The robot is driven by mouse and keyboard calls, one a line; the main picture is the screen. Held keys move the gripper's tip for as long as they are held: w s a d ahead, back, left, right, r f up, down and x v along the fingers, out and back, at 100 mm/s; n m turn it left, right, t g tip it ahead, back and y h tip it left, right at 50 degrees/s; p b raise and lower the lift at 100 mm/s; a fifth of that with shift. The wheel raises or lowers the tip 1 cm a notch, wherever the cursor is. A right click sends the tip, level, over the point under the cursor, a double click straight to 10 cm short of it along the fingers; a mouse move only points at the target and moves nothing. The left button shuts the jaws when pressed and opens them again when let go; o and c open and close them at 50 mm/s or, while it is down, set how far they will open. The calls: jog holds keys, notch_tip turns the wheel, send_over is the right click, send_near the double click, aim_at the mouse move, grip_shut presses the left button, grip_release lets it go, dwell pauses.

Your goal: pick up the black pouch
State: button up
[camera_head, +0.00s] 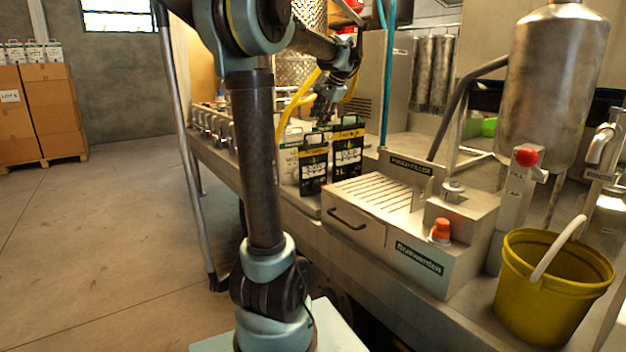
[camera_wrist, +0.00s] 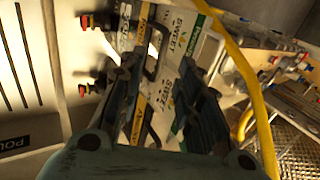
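Two black pouches with white and yellow labels stand upright on the trailer bench: a front one (camera_head: 313,170) and one behind it to the right (camera_head: 348,152). A paler white-and-green pouch (camera_head: 288,160) stands to their left, partly hidden. My gripper (camera_head: 324,112) is just above the pouch tops, pointing down. In the wrist view my gripper (camera_wrist: 160,68) has its two dark fingers apart, with pouch tops, black handles and "SWEET" lettering (camera_wrist: 178,40) between and beyond them. I see nothing clamped; whether a finger touches a pouch I cannot tell.
A steel pouch filler (camera_head: 375,205) with an orange button stands right of the pouches. A yellow bucket (camera_head: 550,290) is at the front right. Yellow hoses (camera_head: 297,100) hang close to my gripper. A row of taps lines the bench's far left. The floor at left is clear.

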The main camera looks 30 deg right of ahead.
aim_at(312, 134)
jog(key=x, duration=0.5)
jog(key=shift+f, duration=0.1)
jog(key=shift+w+d+x, duration=0.1)
jog(key=shift+w+x, duration=0.05)
jog(key=shift+x, duration=1.2)
jog(key=shift+w+d+x, duration=0.1)
jog(key=shift+x, duration=1.2)
grip_shut()
